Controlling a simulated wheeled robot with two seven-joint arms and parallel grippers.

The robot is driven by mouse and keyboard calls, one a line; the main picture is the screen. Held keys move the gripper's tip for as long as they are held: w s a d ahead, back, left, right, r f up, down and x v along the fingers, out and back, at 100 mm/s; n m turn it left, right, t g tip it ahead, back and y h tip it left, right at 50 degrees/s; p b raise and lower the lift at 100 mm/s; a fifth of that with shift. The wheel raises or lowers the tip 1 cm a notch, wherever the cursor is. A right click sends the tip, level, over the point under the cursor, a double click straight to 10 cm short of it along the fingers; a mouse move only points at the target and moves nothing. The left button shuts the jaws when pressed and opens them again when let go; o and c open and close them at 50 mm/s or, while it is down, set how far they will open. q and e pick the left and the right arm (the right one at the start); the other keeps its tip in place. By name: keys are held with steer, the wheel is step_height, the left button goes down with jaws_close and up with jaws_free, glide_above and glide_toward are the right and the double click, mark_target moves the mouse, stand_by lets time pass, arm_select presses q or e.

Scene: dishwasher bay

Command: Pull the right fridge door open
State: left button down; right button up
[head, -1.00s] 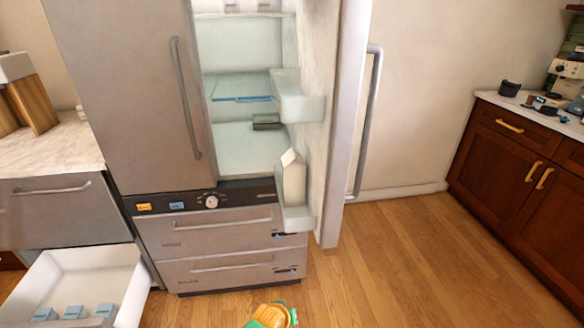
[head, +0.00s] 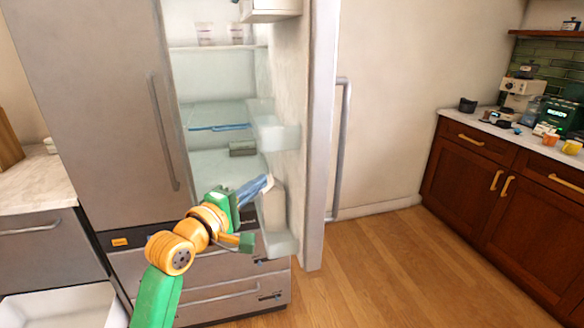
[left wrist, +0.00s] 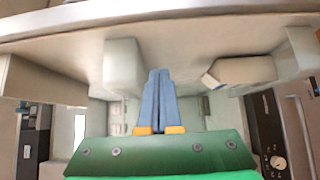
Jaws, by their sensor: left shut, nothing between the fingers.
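The right fridge door (head: 319,150) stands swung open, with its long vertical handle (head: 341,150) on the outer side, facing right. Its inner side carries shelf bins (head: 275,134) and a white carton (head: 274,205). My left gripper (head: 268,183) is in front of the fridge opening, by the carton and the lower door bins. Its blue fingers are shut together and empty. In the left wrist view the shut fingers (left wrist: 159,100) point at the inner face of the door (left wrist: 185,60), between a bin and the carton. Contact with the door cannot be told. My right gripper is not in view.
The left fridge door (head: 105,120) is shut. Freezer drawers (head: 215,295) lie below it. An open white drawer (head: 70,308) stands at lower left. Brown cabinets (head: 480,185) with a cluttered counter stand at right. The wooden floor (head: 390,270) right of the door is clear.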

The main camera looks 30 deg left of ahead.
arm_select(q)
steer(key=p, duration=0.1)
glide_toward(301, 162)
steer(key=w+a, duration=0.2)
steer(key=a, duration=0.1)
steer(key=w+d+p, duration=0.1)
steer(key=w, duration=0.2)
steer(key=shift+d+r+p, duration=0.15)
steer(key=shift+d+p, duration=0.25)
steer(key=shift+w+d, duration=0.35)
steer(key=shift+w, duration=0.05)
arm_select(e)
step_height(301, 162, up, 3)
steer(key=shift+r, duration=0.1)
